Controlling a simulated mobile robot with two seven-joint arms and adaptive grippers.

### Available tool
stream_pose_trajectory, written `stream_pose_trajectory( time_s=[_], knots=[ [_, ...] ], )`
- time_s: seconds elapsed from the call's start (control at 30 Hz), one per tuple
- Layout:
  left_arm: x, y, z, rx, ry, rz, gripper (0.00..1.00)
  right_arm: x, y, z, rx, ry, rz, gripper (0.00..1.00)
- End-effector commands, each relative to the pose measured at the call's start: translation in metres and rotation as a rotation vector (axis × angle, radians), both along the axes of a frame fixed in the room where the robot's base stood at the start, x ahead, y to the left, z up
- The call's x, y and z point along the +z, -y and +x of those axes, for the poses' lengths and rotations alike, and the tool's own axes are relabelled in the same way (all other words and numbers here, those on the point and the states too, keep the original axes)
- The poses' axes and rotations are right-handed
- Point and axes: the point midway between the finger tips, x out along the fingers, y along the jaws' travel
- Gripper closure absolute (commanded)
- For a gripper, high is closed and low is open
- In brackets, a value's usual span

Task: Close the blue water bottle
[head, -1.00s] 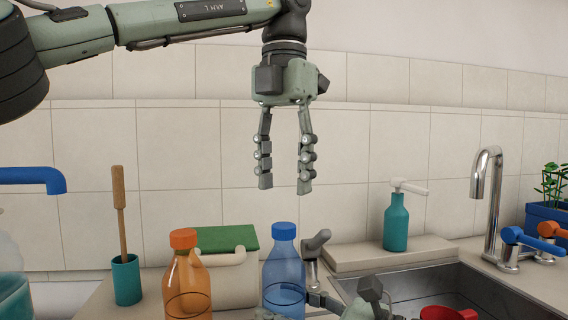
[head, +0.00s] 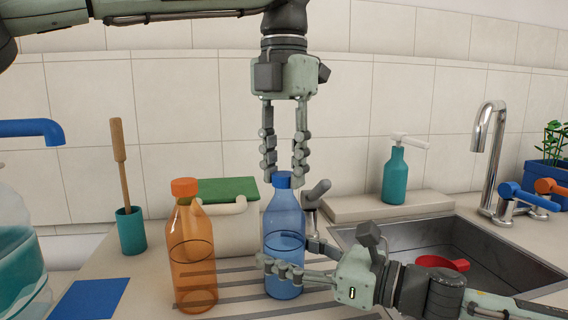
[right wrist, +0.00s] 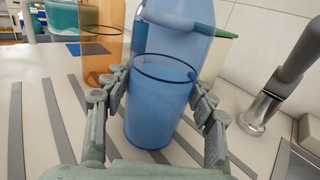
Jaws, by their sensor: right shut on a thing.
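The blue water bottle (head: 285,225) stands upright on the grooved drainboard, with a blue cap (head: 283,180) on top of its neck; how tightly the cap sits I cannot tell. My right gripper (head: 283,277) is shut on the lower body of the bottle. In the right wrist view the bottle (right wrist: 160,105) stands between its two fingers, with the cap out of frame. My left gripper (head: 284,178) points straight down over the bottle, its fingertips on either side of the cap. The fingers are apart, but whether they press on the cap I cannot tell.
An orange bottle (head: 192,250) stands close at left. Behind are a cream container (head: 225,219) with a green top and a teal cup (head: 131,230) with a brush. At right are a sink (head: 400,238) with a red scoop (head: 442,263), a faucet (head: 489,140) and a teal dispenser (head: 396,177).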

Motion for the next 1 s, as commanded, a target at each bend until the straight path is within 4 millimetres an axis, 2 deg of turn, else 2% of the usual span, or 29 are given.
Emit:
stream_pose_trajectory(
  time_s=[0.03,0.2,0.43,0.47,0.63,1.0],
  knots=[
    [0.0,0.0001,-0.0001,0.0,0.0,0.0,0.81,-0.0002,0.0,0.0,0.0,-0.001,0.0,1.0],
    [0.0,0.0001,0.0,0.0,0.0,0.0,1.0,-0.0002,0.0,0.0,0.0,-0.001,0.0,1.0],
    [0.0,0.0001,-0.0001,-0.008,0.0,0.0,1.0,-0.0002,0.0,0.0,0.0,-0.001,0.0,1.0],
    [0.0,0.0001,-0.0001,-0.008,0.0,0.0,0.68,-0.0002,0.0,0.0,0.0,-0.001,0.0,1.0],
    [0.0001,0.0001,-0.0001,-0.008,0.0,0.0,0.47,-0.0002,0.0,0.0,0.0,-0.001,0.0,1.0],
    [0.0052,0.0005,0.0002,-0.008,0.001,0.0,0.47,-0.0002,0.0,0.0,0.0,-0.001,0.0,1.0]
  ],
)
